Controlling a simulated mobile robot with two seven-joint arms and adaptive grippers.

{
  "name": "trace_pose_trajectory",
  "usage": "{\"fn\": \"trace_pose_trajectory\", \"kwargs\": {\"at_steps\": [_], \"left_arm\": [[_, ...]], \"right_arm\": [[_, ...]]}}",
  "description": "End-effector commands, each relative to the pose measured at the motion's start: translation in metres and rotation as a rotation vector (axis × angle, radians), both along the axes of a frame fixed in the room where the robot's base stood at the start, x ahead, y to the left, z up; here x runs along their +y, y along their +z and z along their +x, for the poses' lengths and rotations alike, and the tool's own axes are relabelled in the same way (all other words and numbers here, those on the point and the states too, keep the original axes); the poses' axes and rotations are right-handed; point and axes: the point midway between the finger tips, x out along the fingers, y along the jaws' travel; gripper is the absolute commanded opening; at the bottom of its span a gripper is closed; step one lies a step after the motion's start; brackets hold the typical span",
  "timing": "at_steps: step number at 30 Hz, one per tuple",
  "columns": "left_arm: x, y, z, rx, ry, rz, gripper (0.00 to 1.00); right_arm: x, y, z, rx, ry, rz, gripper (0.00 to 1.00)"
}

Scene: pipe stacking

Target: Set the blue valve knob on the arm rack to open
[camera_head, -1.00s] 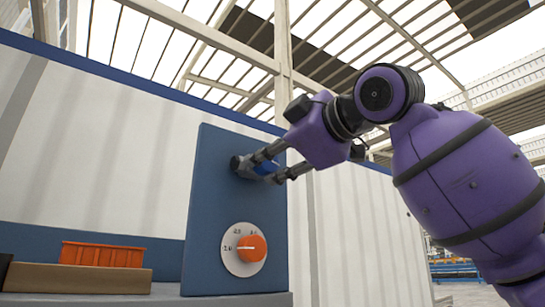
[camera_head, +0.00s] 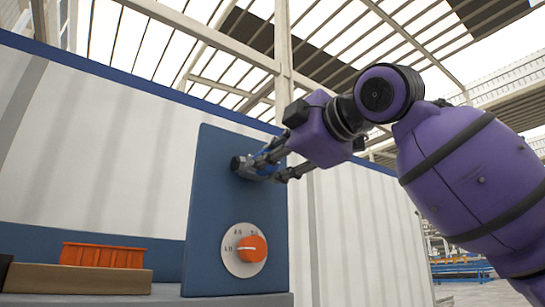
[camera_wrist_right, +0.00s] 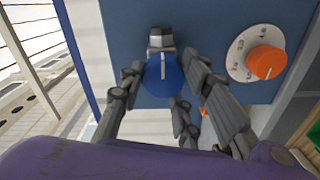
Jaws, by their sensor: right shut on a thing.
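The blue valve knob (camera_wrist_right: 163,76) sits on a grey fitting on the blue panel (camera_head: 222,170). A pale line on its round face points up toward the fitting in the right wrist view. In the head view the knob (camera_head: 268,171) is mostly hidden behind my fingers. My right gripper (camera_head: 270,168) is shut on the knob, with fingers on both sides of it, as the right wrist view also shows (camera_wrist_right: 168,85). My left gripper is in neither view.
An orange dial (camera_head: 251,249) on a white numbered plate sits lower on the same panel, below my right gripper. An orange crate (camera_head: 103,255) rests on a brown block (camera_head: 80,278) at the left. A white wall (camera_head: 100,150) stands behind.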

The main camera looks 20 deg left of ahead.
Motion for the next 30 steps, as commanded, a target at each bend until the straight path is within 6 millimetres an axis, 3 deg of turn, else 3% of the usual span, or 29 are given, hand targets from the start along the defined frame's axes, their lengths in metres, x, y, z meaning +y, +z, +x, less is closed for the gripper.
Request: {"fn": "trace_pose_trajectory", "kwargs": {"at_steps": [1,4,17,30], "left_arm": [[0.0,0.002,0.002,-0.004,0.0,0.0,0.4],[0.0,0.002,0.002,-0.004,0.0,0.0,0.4],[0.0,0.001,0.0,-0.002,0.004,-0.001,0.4],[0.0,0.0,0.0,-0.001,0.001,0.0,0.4]], "right_arm": [[-0.004,0.013,-0.004,-0.021,-0.004,0.019,0.35],[-0.004,0.012,-0.004,-0.02,-0.003,0.017,0.45],[-0.005,0.005,-0.005,-0.01,0.0,0.01,0.45],[-0.072,0.006,-0.056,-0.014,-0.004,0.013,0.45]]}}
